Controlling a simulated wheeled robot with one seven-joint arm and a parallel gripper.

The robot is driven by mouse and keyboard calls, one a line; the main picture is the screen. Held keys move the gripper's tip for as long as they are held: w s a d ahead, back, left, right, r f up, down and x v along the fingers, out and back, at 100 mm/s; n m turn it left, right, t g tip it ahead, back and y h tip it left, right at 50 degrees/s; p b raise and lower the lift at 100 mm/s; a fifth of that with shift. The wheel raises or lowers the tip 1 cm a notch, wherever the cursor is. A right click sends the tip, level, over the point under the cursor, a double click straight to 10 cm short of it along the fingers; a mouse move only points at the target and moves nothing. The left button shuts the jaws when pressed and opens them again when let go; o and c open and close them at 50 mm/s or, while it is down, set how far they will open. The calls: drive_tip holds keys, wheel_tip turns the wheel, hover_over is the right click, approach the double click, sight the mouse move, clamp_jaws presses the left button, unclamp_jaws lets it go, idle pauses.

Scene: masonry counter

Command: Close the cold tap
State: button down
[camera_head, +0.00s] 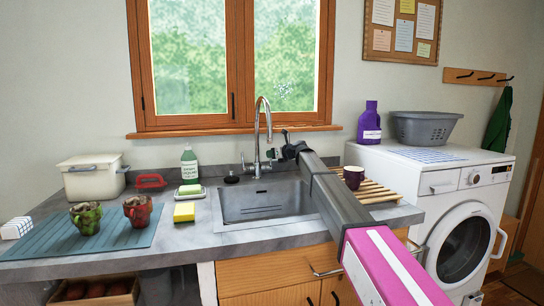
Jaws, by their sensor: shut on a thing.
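The chrome tap (257,165) stands upright behind the sink, with a tall curved spout. A small handle (244,163) shows on the left of its body. My dark gripper (275,153) is at the right side of the tap body, shut on the tap's right handle. The jaws hide most of that handle, and its angle cannot be told. No colour mark for cold is visible. No running water can be made out below the spout.
My arm crosses the right side of the sink (240,221), above a slatted wooden rack (378,192) with a dark mug (353,177). Left of the sink are a soap bottle (189,165), a yellow sponge (184,212) and two mugs on a blue mat (40,243).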

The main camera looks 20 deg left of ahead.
drive_tip(key=c, duration=1.1)
unclamp_jaws()
drive_tip(key=shift+c, duration=0.2)
drive_tip(key=v, duration=1)
drive_tip(key=shift+d, duration=0.35)
drive_tip(key=shift+s+r, duration=0.1)
drive_tip(key=shift+s, duration=0.1)
